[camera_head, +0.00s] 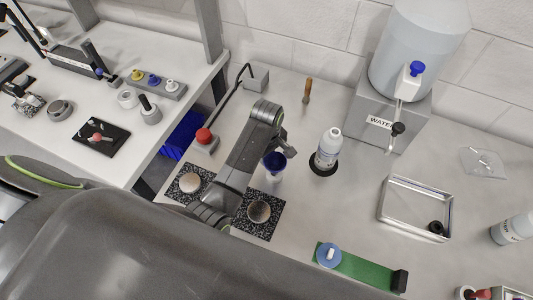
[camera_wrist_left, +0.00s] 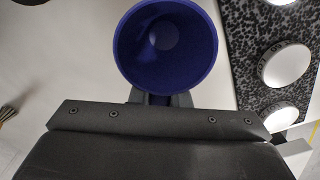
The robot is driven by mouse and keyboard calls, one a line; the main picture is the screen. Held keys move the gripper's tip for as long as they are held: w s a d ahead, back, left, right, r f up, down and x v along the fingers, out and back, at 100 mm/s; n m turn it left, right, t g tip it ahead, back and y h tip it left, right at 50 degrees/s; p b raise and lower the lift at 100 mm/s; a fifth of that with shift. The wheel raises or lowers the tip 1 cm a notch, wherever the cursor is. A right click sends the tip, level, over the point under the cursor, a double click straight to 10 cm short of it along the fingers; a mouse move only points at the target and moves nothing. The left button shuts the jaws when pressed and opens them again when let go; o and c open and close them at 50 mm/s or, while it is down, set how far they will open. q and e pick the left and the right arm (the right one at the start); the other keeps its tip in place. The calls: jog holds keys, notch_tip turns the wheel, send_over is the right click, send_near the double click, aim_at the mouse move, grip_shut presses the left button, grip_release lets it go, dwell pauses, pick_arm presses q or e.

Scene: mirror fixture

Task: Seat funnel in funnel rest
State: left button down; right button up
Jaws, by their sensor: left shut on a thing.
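A blue funnel (camera_head: 274,161) is held near the middle of the worktop in the head view. My left gripper (camera_head: 281,147) is shut on its side. In the left wrist view, the funnel (camera_wrist_left: 166,50) shows its round, wide mouth, with the gripper fingers (camera_wrist_left: 160,98) at its near rim. A pale shape shows just below the funnel in the head view; I cannot tell whether it is the funnel's lower part or a support. I cannot pick out the funnel rest for certain. My right gripper is not in view.
A white bottle (camera_head: 328,149) stands on a black round base just right of the funnel. Two speckled dark mats with round discs (camera_head: 259,211) lie left and below. A metal tray (camera_head: 414,207), a green board (camera_head: 356,268) and a water tank (camera_head: 417,45) are to the right.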

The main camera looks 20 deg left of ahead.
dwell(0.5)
pick_arm(q)
jog(key=shift+p, duration=1)
dwell(0.7)
jog(key=shift+f+b, duration=0.3)
jog(key=shift+f, duration=0.85)
dwell(0.9)
jog(key=c, duration=1.3)
grip_release()
